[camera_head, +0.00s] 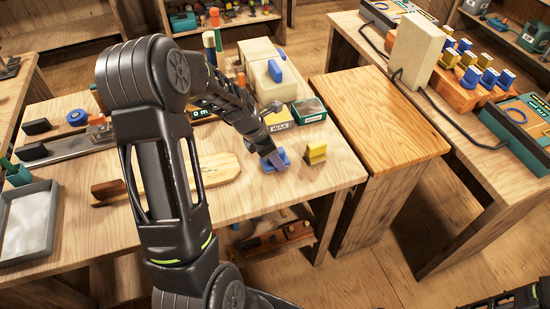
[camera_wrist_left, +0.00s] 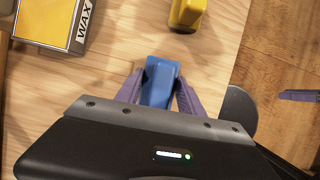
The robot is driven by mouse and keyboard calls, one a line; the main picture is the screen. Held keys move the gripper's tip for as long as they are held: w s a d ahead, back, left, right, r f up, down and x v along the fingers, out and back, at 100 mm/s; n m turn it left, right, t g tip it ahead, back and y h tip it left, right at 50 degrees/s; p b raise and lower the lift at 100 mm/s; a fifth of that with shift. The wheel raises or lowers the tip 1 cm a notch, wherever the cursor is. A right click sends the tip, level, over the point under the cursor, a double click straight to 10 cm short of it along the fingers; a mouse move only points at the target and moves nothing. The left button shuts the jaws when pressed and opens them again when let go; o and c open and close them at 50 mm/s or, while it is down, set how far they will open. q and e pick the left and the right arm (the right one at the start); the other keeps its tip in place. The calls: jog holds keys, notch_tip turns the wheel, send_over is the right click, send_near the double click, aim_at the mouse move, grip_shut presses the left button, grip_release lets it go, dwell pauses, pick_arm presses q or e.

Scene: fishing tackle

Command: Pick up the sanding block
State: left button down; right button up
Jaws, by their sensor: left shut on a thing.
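A blue block (camera_head: 277,163) is near the front right part of the workbench. It also shows in the left wrist view (camera_wrist_left: 159,82), between the two purple fingers of my left gripper (camera_wrist_left: 159,90). My left gripper (camera_head: 275,159) points down from above and is shut on the block, one finger on each side. Whether the block touches the tabletop or is slightly off it, I cannot tell. Dark parts of my right arm show at the bottom right corner of the head view; its fingers are not clear there.
A yellow block (camera_head: 316,153) stands close to the right. A wax tin (camera_head: 281,126) and a green-sided box (camera_head: 309,111) are behind. A pale wooden board (camera_head: 215,170) lies left. A bare wooden-topped cabinet (camera_head: 380,125) adjoins the bench at right.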

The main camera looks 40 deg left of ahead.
pick_arm(q)
notch_tip(320, 180, up, 9)
jog(key=shift+r, duration=0.15)
dwell(0.6)
